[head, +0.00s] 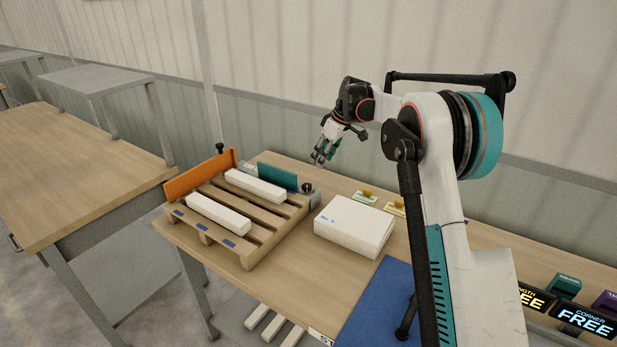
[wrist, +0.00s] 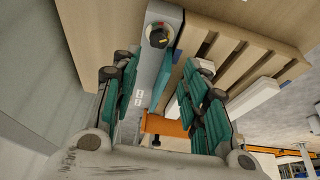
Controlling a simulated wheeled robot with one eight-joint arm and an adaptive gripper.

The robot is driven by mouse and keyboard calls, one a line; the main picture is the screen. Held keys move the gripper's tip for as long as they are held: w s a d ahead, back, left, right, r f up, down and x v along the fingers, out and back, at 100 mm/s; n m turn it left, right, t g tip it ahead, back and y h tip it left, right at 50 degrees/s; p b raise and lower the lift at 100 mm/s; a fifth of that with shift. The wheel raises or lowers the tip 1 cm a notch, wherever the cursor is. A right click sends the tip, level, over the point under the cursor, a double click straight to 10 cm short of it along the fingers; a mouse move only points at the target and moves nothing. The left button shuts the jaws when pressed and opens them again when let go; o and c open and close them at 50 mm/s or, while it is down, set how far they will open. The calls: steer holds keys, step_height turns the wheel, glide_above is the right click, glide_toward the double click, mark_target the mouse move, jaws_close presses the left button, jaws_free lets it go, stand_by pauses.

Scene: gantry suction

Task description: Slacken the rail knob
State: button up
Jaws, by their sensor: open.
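A black knob (head: 307,188) sits on the end of a grey rail block at the right end of the teal fence (head: 278,177). In the wrist view the round knob (wrist: 158,37) has a pale mark across its top and small coloured marks beside it on the grey rail (wrist: 160,75). A second black knob (head: 220,148) stands by the orange fence (head: 200,175). My gripper (head: 322,155) is open and empty, above and apart from the right-hand knob. In the wrist view the knob shows beyond the gap between my fingertips (wrist: 160,66).
A wooden pallet (head: 254,222) holds two white bars (head: 218,213). A white stack of sheets (head: 354,226) and small yellow-topped items (head: 367,193) lie to the right. A blue mat (head: 375,305) is nearer. Bare tabletop (head: 275,162) shows behind the teal fence.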

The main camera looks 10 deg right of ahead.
mark_target(308, 185)
steer(key=b+x, duration=0.3)
steer(key=x, duration=1.1)
steer(key=shift+w+b, duration=0.15)
steer(key=shift+b, duration=0.2)
steer(key=c, duration=0.8)
